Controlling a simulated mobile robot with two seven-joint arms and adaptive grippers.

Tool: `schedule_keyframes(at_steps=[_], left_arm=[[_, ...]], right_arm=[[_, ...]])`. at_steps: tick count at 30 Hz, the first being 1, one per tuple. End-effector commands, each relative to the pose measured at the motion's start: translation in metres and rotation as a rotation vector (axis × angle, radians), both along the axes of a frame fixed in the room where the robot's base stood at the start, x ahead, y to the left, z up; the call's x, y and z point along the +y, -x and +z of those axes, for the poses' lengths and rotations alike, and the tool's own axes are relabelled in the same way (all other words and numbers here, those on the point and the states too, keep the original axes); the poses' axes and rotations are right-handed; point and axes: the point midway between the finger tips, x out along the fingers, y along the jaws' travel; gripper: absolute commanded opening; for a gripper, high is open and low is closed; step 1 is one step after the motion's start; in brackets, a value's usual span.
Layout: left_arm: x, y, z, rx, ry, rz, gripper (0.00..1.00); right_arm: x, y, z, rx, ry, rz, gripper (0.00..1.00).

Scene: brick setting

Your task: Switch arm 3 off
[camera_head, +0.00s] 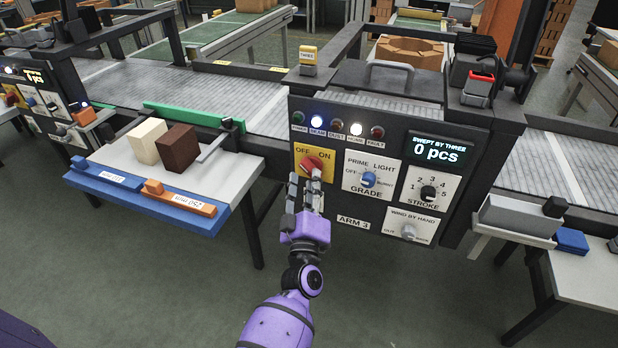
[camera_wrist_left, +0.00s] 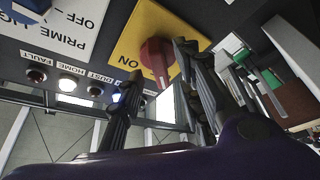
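The arm 3 switch is a red knob (camera_head: 312,167) on a yellow OFF/ON plate (camera_head: 327,178) at the left of the dark control panel. The wrist view shows the knob (camera_wrist_left: 158,55) up close; its handle appears turned toward ON, though its exact angle is hard to tell. My left gripper (camera_head: 305,190) is just below the knob in the head view, with its fingers pointing up at it. In the wrist view its fingers (camera_wrist_left: 155,85) are spread apart, with the knob between and beyond them. Contact cannot be told. My right gripper is out of view.
The panel also has a blue grade knob (camera_head: 368,179), a black stroke knob (camera_head: 428,193) and a wind knob (camera_head: 408,231). The display (camera_head: 437,150) reads 0 pcs. BEAM and HOME lamps are lit. A side table (camera_head: 222,190) with cream and brown bricks stands left.

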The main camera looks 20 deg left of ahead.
Motion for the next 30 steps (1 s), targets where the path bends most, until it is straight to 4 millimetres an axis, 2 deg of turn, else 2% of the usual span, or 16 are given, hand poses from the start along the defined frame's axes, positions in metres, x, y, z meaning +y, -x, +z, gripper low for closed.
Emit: schedule_keyframes(at_steps=[9, 15, 30], left_arm=[[-0.016, 0.064, -0.020, 0.004, 0.002, 0.001, 0.33], [-0.023, 0.089, -0.026, 0.002, 0.003, 0.000, 0.33], [-0.025, 0.095, -0.027, 0.000, 0.003, 0.000, 0.33]], right_arm=[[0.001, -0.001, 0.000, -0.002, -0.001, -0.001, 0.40], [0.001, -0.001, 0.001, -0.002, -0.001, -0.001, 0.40], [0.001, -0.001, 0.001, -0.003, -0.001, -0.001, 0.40]])
